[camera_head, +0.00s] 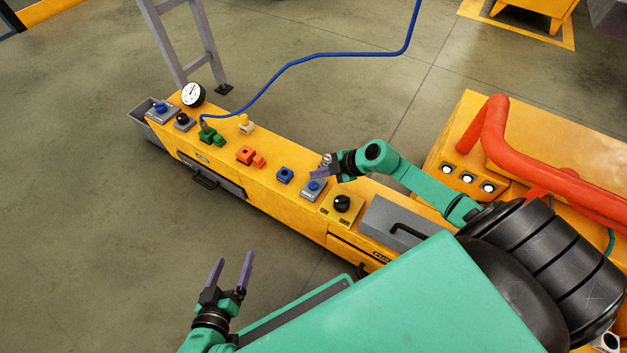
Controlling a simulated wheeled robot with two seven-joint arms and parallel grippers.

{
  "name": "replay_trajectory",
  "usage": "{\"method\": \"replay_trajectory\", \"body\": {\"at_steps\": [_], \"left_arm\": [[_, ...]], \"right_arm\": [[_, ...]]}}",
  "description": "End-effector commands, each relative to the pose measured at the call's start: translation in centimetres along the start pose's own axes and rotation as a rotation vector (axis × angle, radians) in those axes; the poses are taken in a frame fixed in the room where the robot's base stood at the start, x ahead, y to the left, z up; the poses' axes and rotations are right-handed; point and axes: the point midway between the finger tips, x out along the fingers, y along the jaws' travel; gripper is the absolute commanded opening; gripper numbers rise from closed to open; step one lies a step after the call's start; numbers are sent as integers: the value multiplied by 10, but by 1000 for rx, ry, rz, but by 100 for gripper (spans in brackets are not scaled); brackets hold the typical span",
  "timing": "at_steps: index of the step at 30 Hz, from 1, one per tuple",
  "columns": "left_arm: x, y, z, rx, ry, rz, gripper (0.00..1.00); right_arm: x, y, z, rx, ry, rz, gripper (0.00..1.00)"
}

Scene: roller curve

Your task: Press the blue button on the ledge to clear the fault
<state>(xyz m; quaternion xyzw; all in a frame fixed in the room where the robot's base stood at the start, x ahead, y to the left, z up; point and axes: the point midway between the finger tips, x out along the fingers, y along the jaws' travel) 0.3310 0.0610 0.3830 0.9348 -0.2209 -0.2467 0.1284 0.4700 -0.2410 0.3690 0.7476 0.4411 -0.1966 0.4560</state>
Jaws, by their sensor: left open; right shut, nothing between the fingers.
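The yellow ledge (222,158) runs diagonally across the view. A blue button on a grey base (314,186) sits right of the ledge's middle. Another blue button on a grey base (160,107) sits at the far left end. My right gripper (318,173) is shut and empty, with its fingertips close above the nearer blue button; I cannot tell whether they touch it. My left gripper (231,270) is open and empty over the floor in front of the ledge.
A blue hose (288,66) rises behind. Red pipes (545,160) stand at the right. Floor at the left is clear.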

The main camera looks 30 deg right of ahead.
Motion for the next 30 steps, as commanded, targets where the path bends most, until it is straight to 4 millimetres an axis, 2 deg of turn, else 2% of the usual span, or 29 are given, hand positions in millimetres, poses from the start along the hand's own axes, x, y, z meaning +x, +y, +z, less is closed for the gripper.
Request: {"method": "replay_trajectory", "body": {"at_steps": [1,9,30], "left_arm": [[-4,4,-10,0,1,0,90],[-14,13,-32,-1,2,0,90],[-14,12,-30,-1,3,0,90]], "right_arm": [[-7,5,-5,0,0,0,0],[-22,15,-16,1,0,-2,0],[-20,14,-15,1,0,-1,0]]}}
